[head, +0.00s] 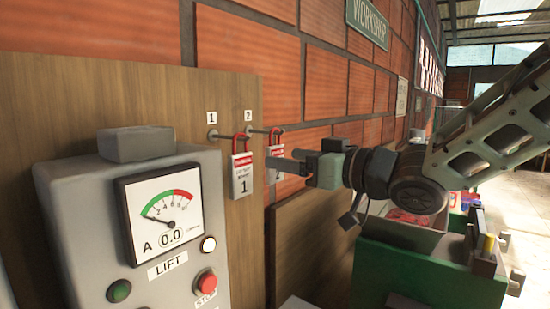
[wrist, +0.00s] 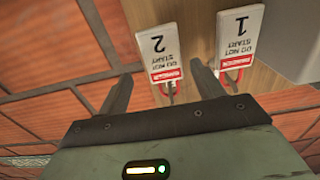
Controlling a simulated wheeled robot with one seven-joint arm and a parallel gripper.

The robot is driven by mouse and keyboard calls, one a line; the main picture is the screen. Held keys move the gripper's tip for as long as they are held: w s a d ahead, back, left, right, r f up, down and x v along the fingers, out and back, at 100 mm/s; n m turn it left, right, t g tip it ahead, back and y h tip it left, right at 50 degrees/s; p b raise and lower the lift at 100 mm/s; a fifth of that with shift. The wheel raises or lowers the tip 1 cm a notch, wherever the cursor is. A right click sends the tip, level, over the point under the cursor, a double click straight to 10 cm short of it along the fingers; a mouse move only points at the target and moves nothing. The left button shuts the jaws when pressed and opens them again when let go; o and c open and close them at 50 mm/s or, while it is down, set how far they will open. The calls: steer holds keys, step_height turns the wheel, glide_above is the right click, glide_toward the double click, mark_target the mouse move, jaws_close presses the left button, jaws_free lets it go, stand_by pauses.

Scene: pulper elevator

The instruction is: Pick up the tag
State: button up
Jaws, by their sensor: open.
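Two white tags with red bands and red hoops hang side by side from pegs on a wooden board. Tag 1 (head: 241,182) hangs in front in the head view; it is at the upper right in the wrist view (wrist: 239,35). Tag 2 (head: 276,151) hangs behind it, partly hidden by a finger in the head view. In the wrist view, tag 2 (wrist: 163,48) shows whole, upside down, between the finger tips. My gripper (head: 283,159) is open and empty at tag 2. In the wrist view, my gripper's fingers (wrist: 160,73) stand apart on either side of tag 2; contact is unclear.
A grey LIFT control box (head: 100,205) with a gauge and buttons stands in front of the wooden board (head: 150,90), left of the tags. A brick wall (head: 340,70) runs behind. A green bin (head: 430,275) stands at lower right, below my arm.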

steer(key=x, duration=0.1)
steer(key=p+x, duration=0.1)
steer(key=x, duration=0.1)
steer(key=p+x, duration=0.1)
steer(key=x, duration=0.1)
steer(key=shift+s+a+f, duration=0.2)
steer(key=shift+a+f, duration=0.05)
steer(key=shift+f, duration=0.1)
steer(key=c, duration=1.1)
